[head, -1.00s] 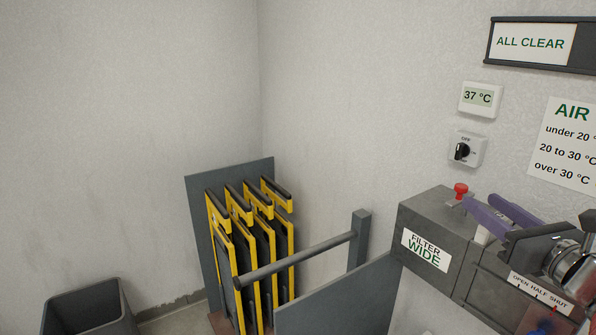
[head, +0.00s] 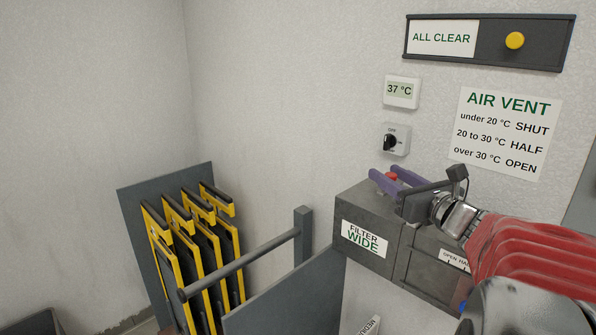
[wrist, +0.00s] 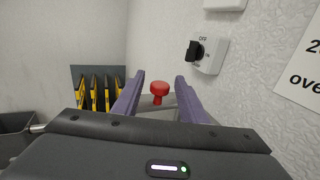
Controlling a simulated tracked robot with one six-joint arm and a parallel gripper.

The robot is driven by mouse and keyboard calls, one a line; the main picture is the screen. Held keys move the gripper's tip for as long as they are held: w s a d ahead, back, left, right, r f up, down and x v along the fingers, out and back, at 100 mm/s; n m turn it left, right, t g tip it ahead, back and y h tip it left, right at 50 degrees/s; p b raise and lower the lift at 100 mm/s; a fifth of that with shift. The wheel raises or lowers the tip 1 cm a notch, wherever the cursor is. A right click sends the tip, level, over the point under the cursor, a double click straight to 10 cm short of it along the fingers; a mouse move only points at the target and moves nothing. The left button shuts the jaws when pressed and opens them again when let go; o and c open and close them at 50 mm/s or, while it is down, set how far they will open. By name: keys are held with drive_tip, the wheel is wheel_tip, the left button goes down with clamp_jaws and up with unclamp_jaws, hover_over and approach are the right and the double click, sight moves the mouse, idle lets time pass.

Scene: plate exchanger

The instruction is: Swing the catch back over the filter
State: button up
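The filter housing (head: 350,208) is a grey box against the wall, with a label (head: 364,238) reading FILTER WIDE. A red knob (head: 392,176) stands on its top; it also shows in the wrist view (wrist: 159,90). I take it to be part of the catch, but the rest of the catch is hidden. My gripper (head: 380,172) has purple fingers and is over the box top. In the wrist view my gripper (wrist: 160,78) is open, with the knob in line between the fingers and clear gaps on both sides. Nothing is held.
A dial switch (head: 394,140) and a 37 °C display (head: 402,91) are on the wall just above. An air vent sign (head: 506,132) hangs right of them. Yellow-framed plates (head: 195,250) stand in a rack at left, behind a grey rail (head: 240,265). A grey bin (wrist: 14,133) is far left.

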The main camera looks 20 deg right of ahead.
drive_tip(key=shift+c, duration=0.6)
clamp_jaws()
